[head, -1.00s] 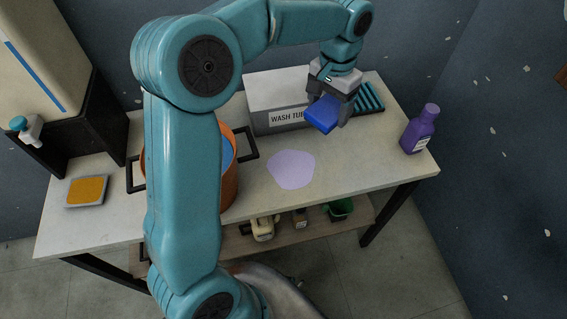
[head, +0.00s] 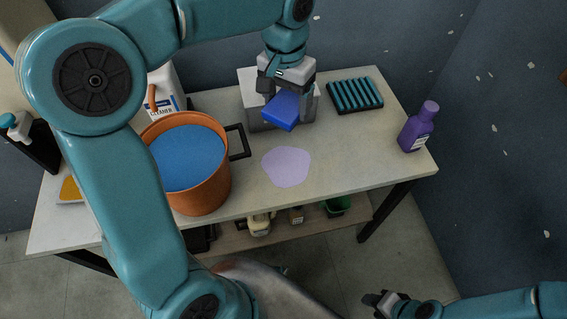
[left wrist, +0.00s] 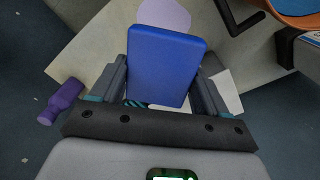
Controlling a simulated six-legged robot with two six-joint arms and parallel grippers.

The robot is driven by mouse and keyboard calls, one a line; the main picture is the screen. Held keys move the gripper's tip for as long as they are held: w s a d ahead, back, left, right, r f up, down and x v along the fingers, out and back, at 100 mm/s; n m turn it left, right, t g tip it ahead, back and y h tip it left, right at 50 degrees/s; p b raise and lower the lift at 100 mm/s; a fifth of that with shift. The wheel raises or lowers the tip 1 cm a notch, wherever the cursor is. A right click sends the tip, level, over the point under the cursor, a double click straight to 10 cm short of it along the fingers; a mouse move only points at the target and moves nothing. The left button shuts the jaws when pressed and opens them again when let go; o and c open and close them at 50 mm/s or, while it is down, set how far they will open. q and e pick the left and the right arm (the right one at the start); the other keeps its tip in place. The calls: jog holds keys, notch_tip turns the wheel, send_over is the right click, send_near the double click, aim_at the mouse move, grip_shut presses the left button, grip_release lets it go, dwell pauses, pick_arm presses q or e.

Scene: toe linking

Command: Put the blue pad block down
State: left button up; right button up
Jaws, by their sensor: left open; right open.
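The blue pad block (head: 287,111) is a flat blue slab that appears off the table, in front of the wash tub (head: 258,122). My left gripper (head: 283,92) is open, with the block at its fingers. In the left wrist view the block (left wrist: 166,65) lies between the two fingers (left wrist: 164,88); I cannot tell whether both touch it. My right gripper (head: 377,301) is open and empty at the bottom right, away from the table. The wash tub is partly hidden behind my left gripper and the block.
A lilac patch (head: 287,167) lies on the white table (head: 335,150). An orange pot (head: 207,190) holds blue liquid. A yellow-topped pad (head: 69,189) sits far left.

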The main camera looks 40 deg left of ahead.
aim_at(287, 164)
pick_arm(q)
jog(key=shift+f+b, duration=0.3)
jog(key=shift+b, duration=0.05)
jog(key=shift+c, duration=0.7)
jog(key=shift+d+f, duration=0.1)
jog(key=shift+f, duration=0.3)
notch_tip(287, 164, down, 19)
jog(key=shift+r+b, duration=0.15)
jog(key=shift+b, duration=0.9)
jog(key=o, duration=1.3)
jog(key=r, duration=0.4)
jog(key=r+p, duration=0.1)
jog(key=r, duration=0.3)
jog(key=a+r, duration=0.1)
jog(key=r, duration=0.3)
jog(key=shift+r, duration=0.1)
pick_arm(e)
notch_tip(287, 164, down, 2)
jog(key=shift+s+f, duration=0.1)
jog(key=shift+f, duration=0.1)
